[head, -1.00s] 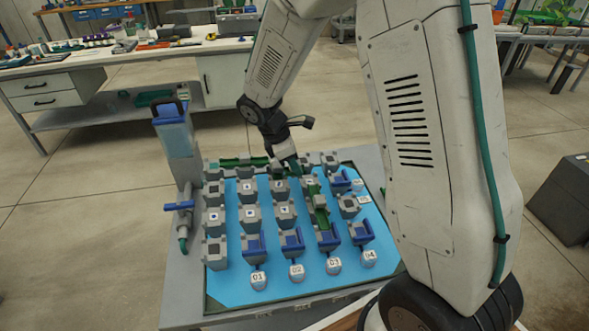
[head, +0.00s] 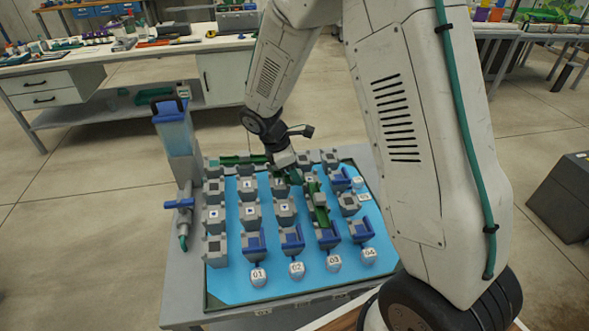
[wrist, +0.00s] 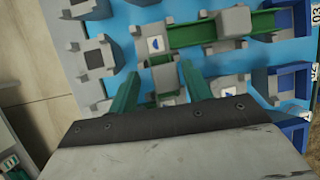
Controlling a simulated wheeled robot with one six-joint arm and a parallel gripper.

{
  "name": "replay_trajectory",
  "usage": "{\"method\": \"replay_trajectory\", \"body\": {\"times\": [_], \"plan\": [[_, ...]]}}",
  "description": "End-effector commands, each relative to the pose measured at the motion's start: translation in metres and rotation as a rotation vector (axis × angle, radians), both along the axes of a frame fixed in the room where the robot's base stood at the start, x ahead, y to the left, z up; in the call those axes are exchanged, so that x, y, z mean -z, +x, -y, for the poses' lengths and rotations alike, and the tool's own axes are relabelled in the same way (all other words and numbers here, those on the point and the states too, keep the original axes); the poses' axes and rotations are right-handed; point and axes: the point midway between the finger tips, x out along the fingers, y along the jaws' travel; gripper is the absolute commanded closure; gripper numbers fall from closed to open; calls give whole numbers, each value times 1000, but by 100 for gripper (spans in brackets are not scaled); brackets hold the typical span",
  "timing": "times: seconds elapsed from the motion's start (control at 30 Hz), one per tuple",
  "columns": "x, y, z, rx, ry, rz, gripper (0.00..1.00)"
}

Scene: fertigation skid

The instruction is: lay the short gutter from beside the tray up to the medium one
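The medium gutter (head: 320,207) is a green channel with a grey grip block, lying among the posts; in the wrist view the medium gutter (wrist: 195,36) runs along the top. A short green piece with a grey block, which looks like the short gutter (wrist: 163,77), sits between my fingertips, close below the labelled post at the medium gutter's end. My gripper (wrist: 160,72) has two green fingers standing apart, with a visible gap on the left side of that block. In the head view my gripper (head: 288,177) is down among the posts and hides most of the piece.
Grey posts stand in rows on the blue tray (head: 230,288), with blue-backed holders and numbered balls at the front. Another green gutter (head: 243,160) lies along the back. A blue tank (head: 176,135) stands at the left. A workbench (head: 130,57) is behind.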

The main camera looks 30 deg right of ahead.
Motion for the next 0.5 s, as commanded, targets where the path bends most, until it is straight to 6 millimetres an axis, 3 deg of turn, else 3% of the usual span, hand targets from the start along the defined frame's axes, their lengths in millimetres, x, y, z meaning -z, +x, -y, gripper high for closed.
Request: {"method": "replay_trajectory", "body": {"times": [0.3,0.5], "plan": [[-3,0,0,0,0,1,51],[-30,3,-7,-1,0,5,51]]}}
